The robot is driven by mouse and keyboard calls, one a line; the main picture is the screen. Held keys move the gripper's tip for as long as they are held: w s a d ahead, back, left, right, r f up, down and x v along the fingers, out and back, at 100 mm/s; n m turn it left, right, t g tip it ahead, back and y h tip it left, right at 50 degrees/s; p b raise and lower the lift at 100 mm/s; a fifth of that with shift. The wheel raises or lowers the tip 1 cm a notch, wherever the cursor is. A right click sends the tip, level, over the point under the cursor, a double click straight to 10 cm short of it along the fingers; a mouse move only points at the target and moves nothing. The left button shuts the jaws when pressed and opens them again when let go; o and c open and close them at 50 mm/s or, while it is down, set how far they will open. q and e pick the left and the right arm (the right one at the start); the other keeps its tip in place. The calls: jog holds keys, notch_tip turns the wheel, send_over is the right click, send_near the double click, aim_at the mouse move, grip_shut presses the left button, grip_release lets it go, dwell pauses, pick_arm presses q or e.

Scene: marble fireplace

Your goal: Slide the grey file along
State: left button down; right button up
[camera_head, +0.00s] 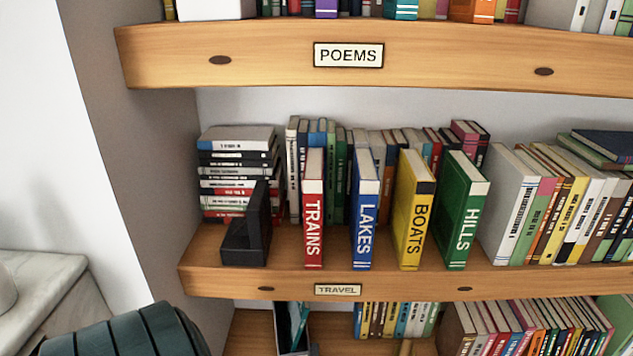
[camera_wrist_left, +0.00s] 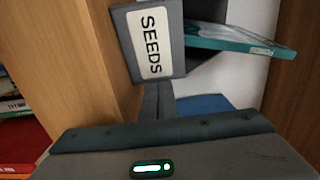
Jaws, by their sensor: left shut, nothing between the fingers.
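The grey file (camera_wrist_left: 177,72) shows in the left wrist view, with a white SEEDS label on its front and a teal book (camera_wrist_left: 235,40) sticking out of it. In the head view part of the file (camera_head: 291,340) shows on the lower shelf, cut off by the bottom edge. My left gripper (camera_wrist_left: 158,90) is shut and empty, its fingers close to the lower part of the file. I cannot tell whether they touch it. In the head view only my dark left arm shows at the bottom left. My right gripper is in neither view.
A wooden upright (camera_wrist_left: 85,50) stands left of the file, and darker wood (camera_wrist_left: 296,80) is at the right. A blue thing (camera_wrist_left: 205,106) lies beyond my fingers. Above, the TRAVEL shelf (camera_head: 400,282) holds a black bookend (camera_head: 247,235) and several books.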

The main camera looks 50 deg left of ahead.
aim_at(288, 352)
pick_arm(q)
jog(key=shift+s+a+r, duration=0.2)
jog(key=shift+s+a, duration=0.55)
jog(key=shift+a, duration=0.2)
jog(key=shift+s+a+r, duration=0.2)
jog(key=shift+s+a, duration=0.55)
jog(key=shift+a, duration=0.15)
jog(key=shift+s+a+f, duration=0.15)
jog(key=shift+a+f, duration=0.15)
jog(key=shift+f, duration=0.05)
jog(key=shift+s+a+b, duration=0.1)
jog(key=shift+s+b, duration=0.1)
jog(key=shift+b, duration=0.1)
jog(key=shift+s, duration=0.3)
jog(key=shift+s+a, duration=0.5)
jog(key=shift+s, duration=0.1)
jog(key=shift+w+d+f, duration=0.1)
jog(key=shift+w+d, duration=0.05)
jog(key=shift+w+d+b, duration=0.7)
jog(key=shift+w+d, duration=0.35)
jog(key=shift+w, duration=0.15)
